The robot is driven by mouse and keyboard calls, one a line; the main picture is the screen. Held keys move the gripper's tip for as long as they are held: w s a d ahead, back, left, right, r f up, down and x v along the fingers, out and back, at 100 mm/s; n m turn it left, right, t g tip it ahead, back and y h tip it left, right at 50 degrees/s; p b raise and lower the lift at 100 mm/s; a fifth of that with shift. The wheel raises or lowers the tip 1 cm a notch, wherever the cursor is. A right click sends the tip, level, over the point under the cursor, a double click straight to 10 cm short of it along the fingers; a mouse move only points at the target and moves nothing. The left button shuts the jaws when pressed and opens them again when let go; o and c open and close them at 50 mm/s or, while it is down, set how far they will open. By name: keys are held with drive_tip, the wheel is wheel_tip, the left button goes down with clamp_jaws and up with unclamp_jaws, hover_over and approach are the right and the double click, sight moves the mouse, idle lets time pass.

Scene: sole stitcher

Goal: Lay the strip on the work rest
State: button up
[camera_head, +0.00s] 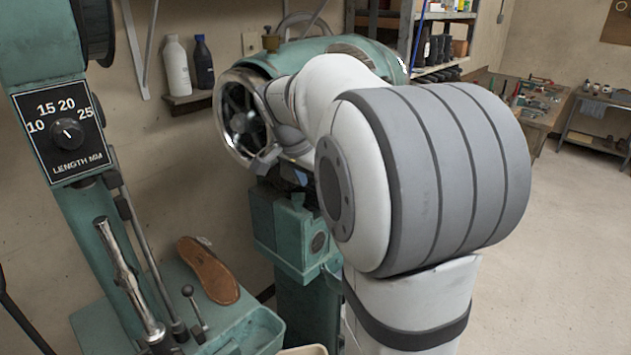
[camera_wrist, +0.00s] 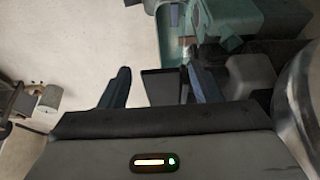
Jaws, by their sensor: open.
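My gripper (camera_wrist: 158,72) is open in the wrist view, its two dark fingers spread apart. A dark flat plate (camera_wrist: 158,88) shows between the fingers; I cannot tell if it is the work rest, or if it touches them. Green machine parts (camera_wrist: 176,40) lie just beyond the fingertips. In the head view my arm hides most of the gripper, which is beside the green machine (camera_head: 290,228) below its spoked handwheel (camera_head: 243,117). I cannot make out the strip in either view.
A brown shoe sole (camera_head: 208,270) lies on a green machine table at the left, near a lever (camera_head: 192,302) and a length dial (camera_head: 68,133). Two bottles stand on a wall shelf (camera_head: 190,102). Open floor (camera_head: 580,230) lies at the right, before the workbenches.

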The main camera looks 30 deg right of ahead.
drive_tip(key=a, duration=0.1)
drive_tip(key=s+a+b, duration=0.1)
drive_tip(key=shift+a, duration=0.35)
drive_tip(key=shift+o, duration=0.4)
drive_tip(key=o, duration=0.5)
drive_tip(key=shift+c, duration=0.2)
drive_tip(key=v, duration=0.7)
drive_tip(key=shift+r+b, duration=0.35)
drive_tip(key=shift+a, duration=0.15)
